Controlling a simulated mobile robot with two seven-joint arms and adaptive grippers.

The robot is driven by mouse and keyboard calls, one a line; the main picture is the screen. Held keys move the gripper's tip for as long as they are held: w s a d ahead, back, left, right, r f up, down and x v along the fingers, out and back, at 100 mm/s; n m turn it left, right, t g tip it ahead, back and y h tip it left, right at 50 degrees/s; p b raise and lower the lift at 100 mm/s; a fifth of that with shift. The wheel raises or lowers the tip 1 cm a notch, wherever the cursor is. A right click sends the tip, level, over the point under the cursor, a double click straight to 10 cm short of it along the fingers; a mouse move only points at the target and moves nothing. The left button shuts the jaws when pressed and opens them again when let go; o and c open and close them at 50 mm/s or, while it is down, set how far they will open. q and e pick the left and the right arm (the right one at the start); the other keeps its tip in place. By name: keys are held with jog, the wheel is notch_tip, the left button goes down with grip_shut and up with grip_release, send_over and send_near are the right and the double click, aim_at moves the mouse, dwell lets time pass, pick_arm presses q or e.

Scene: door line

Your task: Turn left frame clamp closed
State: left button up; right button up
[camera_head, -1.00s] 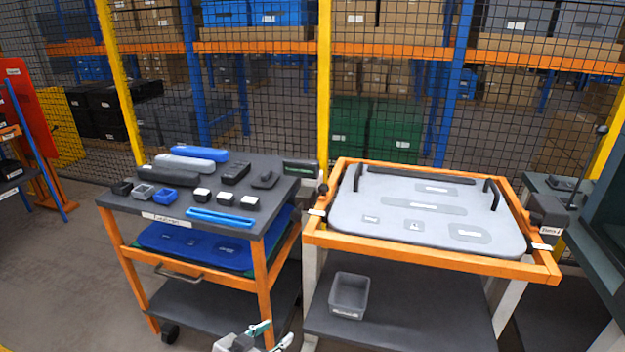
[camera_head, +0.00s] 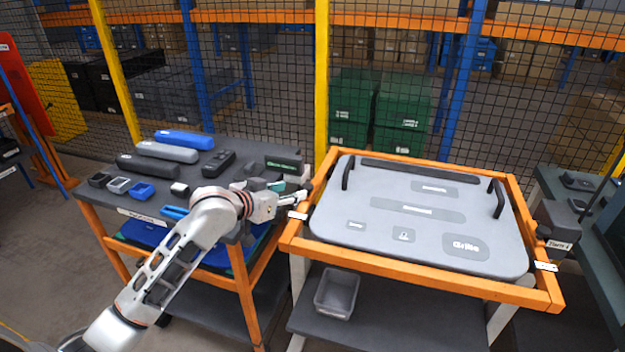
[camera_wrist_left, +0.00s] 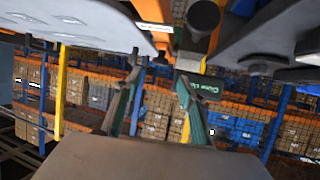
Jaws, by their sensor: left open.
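The left frame clamp sits on the left rail of the orange frame (camera_head: 424,274); in the head view it is mostly hidden behind my left gripper (camera_head: 300,187). In the left wrist view a dark round knob (camera_wrist_left: 203,18) shows on the orange rail, beyond the fingertips and apart from them. My left gripper (camera_wrist_left: 160,72) is open, with nothing between its fingers. It is beside the frame's left rail, above the cart's right edge. A grey panel (camera_head: 350,222) with two black handles lies in the frame. My right gripper is out of view.
The dark cart top (camera_head: 240,150) on the left holds several blocks and bars. A dark green labelled block (camera_head: 284,163) stands near my gripper. A dark clamp block (camera_head: 558,222) is on the frame's right side. A grey bin (camera_head: 337,292) sits on the lower shelf.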

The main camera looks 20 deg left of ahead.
aim_at(306, 186)
pick_arm(q)
jog(key=x, duration=0.5)
jog(key=shift+w+f, duration=0.1)
jog(key=shift+w, duration=0.25)
jog(key=shift+x, duration=0.8)
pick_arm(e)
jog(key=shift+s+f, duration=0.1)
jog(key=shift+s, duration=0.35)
pick_arm(q)
jog(key=c, duration=1.1)
grip_shut()
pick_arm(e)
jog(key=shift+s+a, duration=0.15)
